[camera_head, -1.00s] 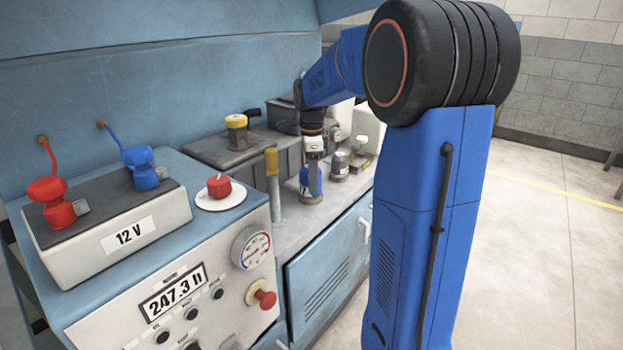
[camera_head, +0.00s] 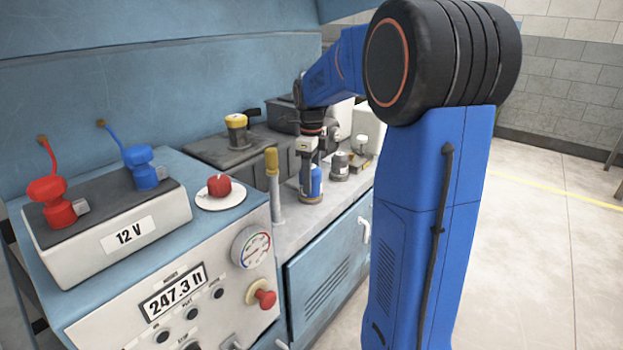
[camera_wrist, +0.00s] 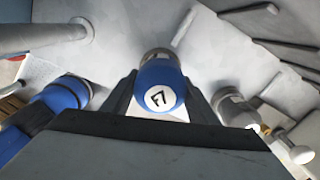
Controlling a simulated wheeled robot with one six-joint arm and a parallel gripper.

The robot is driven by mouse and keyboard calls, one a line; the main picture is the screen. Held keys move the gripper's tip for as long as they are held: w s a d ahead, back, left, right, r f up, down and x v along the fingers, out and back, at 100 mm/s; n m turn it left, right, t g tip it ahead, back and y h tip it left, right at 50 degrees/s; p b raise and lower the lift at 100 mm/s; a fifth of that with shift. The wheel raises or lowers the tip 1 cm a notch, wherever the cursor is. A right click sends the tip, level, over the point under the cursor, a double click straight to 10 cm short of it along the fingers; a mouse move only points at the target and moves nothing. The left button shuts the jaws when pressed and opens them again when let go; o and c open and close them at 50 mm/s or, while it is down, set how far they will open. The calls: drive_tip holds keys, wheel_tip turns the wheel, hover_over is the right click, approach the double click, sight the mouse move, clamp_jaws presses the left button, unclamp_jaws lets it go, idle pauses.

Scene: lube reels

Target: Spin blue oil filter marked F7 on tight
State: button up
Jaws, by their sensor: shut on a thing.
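The blue oil filter (camera_wrist: 160,84) shows its round white F7 label between my jaws in the wrist view. My gripper (camera_wrist: 160,100) is shut on it, one finger on each side. In the head view the filter (camera_head: 316,181) stands upright under my gripper (camera_head: 309,172), partly covered by a finger. A brownish round base (camera_head: 311,198) shows beneath it on the grey bench. Its joint with that base is too small to judge.
Another blue cylinder (camera_wrist: 62,94) lies left in the wrist view. A silver can (camera_head: 339,165) stands close right of the filter. A yellow-handled upright rod (camera_head: 273,185) rises to the left. A yellow-capped part (camera_head: 237,130) is behind. The bench front is fairly clear.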

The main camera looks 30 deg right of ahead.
drive_tip(key=m, duration=0.5)
idle(0.3)
drive_tip(key=o, duration=1.4)
wheel_tip(320, 180, up, 17)
drive_tip(key=shift+r, duration=0.2)
